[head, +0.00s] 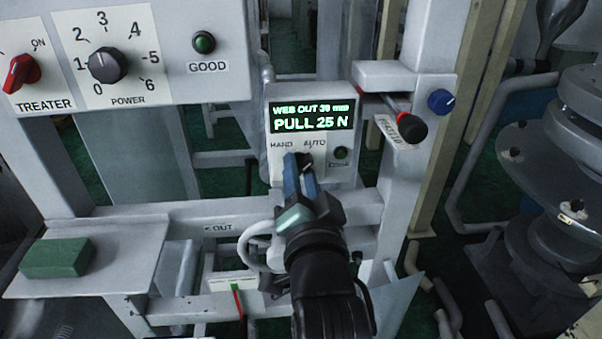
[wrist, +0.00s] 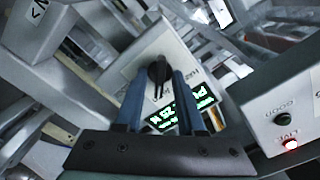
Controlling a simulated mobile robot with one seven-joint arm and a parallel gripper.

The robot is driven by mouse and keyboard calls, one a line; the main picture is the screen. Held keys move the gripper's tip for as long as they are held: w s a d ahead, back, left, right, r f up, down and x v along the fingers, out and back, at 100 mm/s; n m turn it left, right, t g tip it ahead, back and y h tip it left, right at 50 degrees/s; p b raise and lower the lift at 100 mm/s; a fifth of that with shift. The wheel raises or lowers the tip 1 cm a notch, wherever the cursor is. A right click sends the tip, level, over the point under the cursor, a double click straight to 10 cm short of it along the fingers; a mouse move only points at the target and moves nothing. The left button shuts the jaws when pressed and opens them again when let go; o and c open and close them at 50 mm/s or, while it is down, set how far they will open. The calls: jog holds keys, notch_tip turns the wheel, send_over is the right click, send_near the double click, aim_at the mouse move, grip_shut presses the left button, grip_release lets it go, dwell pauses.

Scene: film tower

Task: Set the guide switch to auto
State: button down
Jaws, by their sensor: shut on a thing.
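The guide switch (head: 306,158) is a small black knob on a pale box (head: 347,172), under the labels HAND at left and AUTO at right. My gripper (head: 301,170) reaches up to it from below, its blue fingers on either side of the knob. In the wrist view my gripper (wrist: 158,85) is shut on the black knob (wrist: 158,69). The fingers partly hide the knob, so I cannot tell clearly which label it points to. The box's green display (head: 311,116) reads WEB OUT 39 mm and PULL 25 N.
A small dark button (head: 340,153) sits right of the switch. A black-ended red lever (head: 411,127) and a blue knob (head: 441,102) are further right. The treater panel (head: 150,80) is at upper left, a green block (head: 56,257) on a ledge below it.

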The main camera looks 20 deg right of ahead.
dwell(0.4)
jog(key=c, duration=0.9)
grip_release()
jog(key=shift+s+a+f+b, duration=0.15)
jog(key=shift+s+b, duration=0.15)
jog(key=shift+s, duration=0.2)
jog(key=p+v, duration=0.5)
jog(key=v, duration=0.7)
jog(key=shift+r, duration=0.25)
jog(key=shift+w, duration=0.1)
